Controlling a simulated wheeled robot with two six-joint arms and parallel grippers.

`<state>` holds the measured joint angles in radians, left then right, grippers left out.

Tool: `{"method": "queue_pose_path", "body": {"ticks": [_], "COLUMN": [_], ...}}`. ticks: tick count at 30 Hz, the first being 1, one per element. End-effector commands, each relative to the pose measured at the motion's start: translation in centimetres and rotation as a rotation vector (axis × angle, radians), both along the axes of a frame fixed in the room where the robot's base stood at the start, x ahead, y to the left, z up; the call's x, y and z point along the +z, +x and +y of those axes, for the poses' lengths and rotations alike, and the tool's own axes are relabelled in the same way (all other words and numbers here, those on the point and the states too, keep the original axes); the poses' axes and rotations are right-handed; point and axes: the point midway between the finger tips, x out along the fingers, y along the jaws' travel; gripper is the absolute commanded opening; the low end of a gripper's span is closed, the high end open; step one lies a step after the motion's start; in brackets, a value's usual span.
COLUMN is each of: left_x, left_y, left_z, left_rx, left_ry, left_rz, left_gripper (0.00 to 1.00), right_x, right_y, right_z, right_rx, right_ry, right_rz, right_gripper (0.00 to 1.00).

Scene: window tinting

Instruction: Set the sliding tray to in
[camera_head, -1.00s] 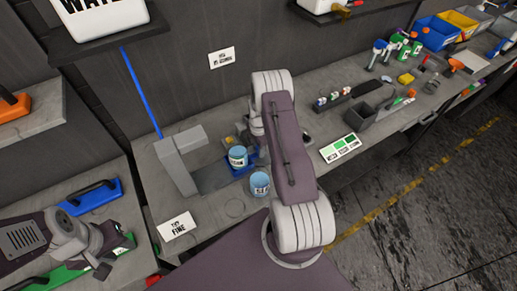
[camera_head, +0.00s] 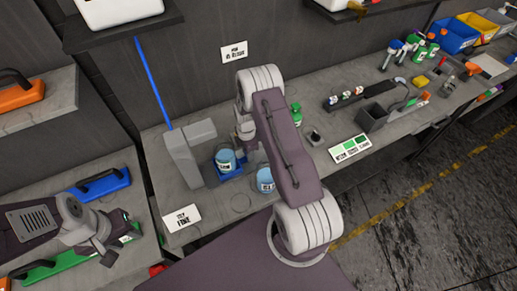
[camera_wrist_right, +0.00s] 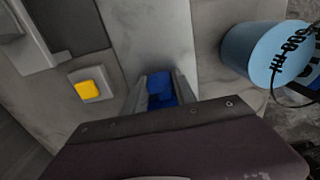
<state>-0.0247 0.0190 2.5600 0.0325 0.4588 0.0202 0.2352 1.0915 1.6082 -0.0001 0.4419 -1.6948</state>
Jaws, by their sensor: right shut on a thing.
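The sliding tray (camera_head: 236,171) is blue and sits low on the bench beside the grey upright stand (camera_head: 184,160). A light-blue labelled cup (camera_head: 225,160) stands on the tray. My right gripper (camera_wrist_right: 161,95) is shut on a blue part (camera_wrist_right: 160,84) of the tray in the right wrist view. In the head view its fingers are mostly hidden behind my right arm. My left gripper (camera_head: 106,257) is at the lower left, over the side bench and apart from the tray; its jaw opening is unclear.
A second light-blue cup (camera_head: 265,180) stands close to the tray, and a light-blue cup also shows in the right wrist view (camera_wrist_right: 262,52). A yellow button (camera_wrist_right: 90,88) is nearby. A "FINE" card (camera_head: 181,218) lies at the bench front.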

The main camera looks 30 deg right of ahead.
Motion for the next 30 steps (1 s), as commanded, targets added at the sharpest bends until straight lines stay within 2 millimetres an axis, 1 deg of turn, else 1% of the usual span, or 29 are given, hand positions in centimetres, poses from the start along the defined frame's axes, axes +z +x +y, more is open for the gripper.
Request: {"method": "queue_pose_path", "body": {"ticks": [1, 3, 6, 9, 20, 21, 22, 23, 30], "left_x": [-0.3, -0.4, -0.5, -0.5, -0.5, -0.5, -0.5, -0.5, -0.5], "left_y": [0.0, 0.0, 0.0, 0.0, 0.0, 0.0, 0.0, 0.0, 0.0], "left_z": [0.0, 0.0, 0.0, 0.0, 0.0, 0.0, 0.0, 0.0, 0.0], "left_rx": [0.000, 0.000, 0.000, 0.000, 0.000, 0.000, 0.000, 0.000, 0.000], "left_ry": [0.000, 0.000, 0.000, 0.000, 0.000, 0.000, 0.000, 0.000, 0.000], "left_rz": [0.000, 0.000, 0.000, 0.000, 0.000, 0.000, 0.000, 0.000, 0.000], "left_gripper": [0.36, 0.36, 0.36, 0.36, 0.36, 0.36, 0.36, 0.36, 0.36], "right_x": [-0.2, -0.2, -0.2, -0.1, -0.2, -0.2, -0.1, -0.1, -0.1], "right_y": [0.0, 0.2, 0.3, 0.3, 0.3, 0.3, 0.3, 0.3, 0.3], "right_z": [1.0, 2.0, 3.1, 3.8, 4.1, 4.1, 4.1, 4.1, 4.0], "right_rx": [0.004, 0.003, 0.002, 0.002, -0.001, -0.001, -0.001, -0.001, 0.000], "right_ry": [0.000, 0.000, 0.000, 0.000, 0.001, 0.001, 0.001, 0.001, 0.000], "right_rz": [0.002, 0.002, 0.002, 0.002, 0.003, 0.003, 0.003, 0.003, 0.001], "right_gripper": [0.00, 0.00, 0.00, 0.00, 0.00, 0.44, 0.52, 0.55, 0.55]}}
